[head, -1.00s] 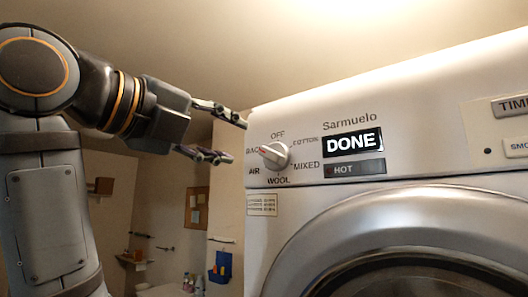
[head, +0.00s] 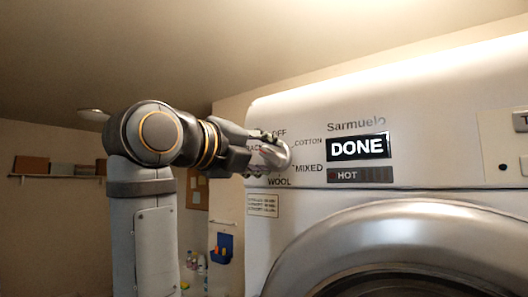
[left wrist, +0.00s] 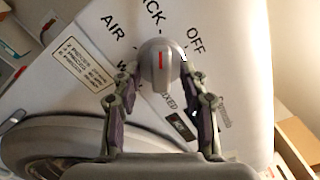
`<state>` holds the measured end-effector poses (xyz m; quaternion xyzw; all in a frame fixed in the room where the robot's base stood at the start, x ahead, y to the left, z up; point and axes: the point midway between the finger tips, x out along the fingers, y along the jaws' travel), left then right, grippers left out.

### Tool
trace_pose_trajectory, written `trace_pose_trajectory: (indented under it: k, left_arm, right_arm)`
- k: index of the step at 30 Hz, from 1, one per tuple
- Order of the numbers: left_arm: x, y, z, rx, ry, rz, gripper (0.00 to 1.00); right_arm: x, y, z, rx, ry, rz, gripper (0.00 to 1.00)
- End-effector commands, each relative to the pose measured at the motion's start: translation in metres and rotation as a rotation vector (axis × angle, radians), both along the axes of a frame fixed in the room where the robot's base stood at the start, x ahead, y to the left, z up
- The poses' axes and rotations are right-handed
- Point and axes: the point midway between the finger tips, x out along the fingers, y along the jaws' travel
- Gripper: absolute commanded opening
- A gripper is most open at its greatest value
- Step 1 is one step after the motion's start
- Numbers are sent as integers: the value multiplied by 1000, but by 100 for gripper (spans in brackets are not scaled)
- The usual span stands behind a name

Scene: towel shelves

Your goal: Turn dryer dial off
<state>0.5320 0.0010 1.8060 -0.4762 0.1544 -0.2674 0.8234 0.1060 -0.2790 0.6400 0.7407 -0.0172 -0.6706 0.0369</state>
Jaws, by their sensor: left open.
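The dryer's round grey dial (head: 279,155) is on the left of the front panel, partly hidden by my left gripper (head: 262,154) in the head view. In the left wrist view the dial (left wrist: 158,60) shows a red mark pointing up, near the RACK label and to the left of the OFF label (left wrist: 195,41). My left gripper (left wrist: 159,72) is open, with one finger on each side of the dial. I cannot tell whether the fingers touch it. The display (head: 358,149) reads DONE, with HOT below it. My right gripper is not in view.
The dryer's round door (head: 400,225) bulges out below the panel. A small text label (head: 263,206) is under the dial. A wall shelf (head: 60,175) with boxes and a blue wall holder (head: 222,247) are farther back at left.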

Motion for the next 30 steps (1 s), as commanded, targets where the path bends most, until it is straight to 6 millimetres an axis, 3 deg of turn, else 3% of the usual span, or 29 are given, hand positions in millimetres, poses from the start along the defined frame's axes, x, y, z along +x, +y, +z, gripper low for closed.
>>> trace_pose_trajectory:
  k: [1,10,20,30]
  left_arm:
    - [0,0,0,0,0,0,42]
    - [0,0,0,0,0,0,1]
    - [0,0,0,-17,12,0,0]
    - [-1,0,-2,-174,124,-1,0]
  right_arm:
    - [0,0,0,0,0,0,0]
    - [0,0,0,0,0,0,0]
    - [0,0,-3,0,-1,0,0]
    - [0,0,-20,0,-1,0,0]
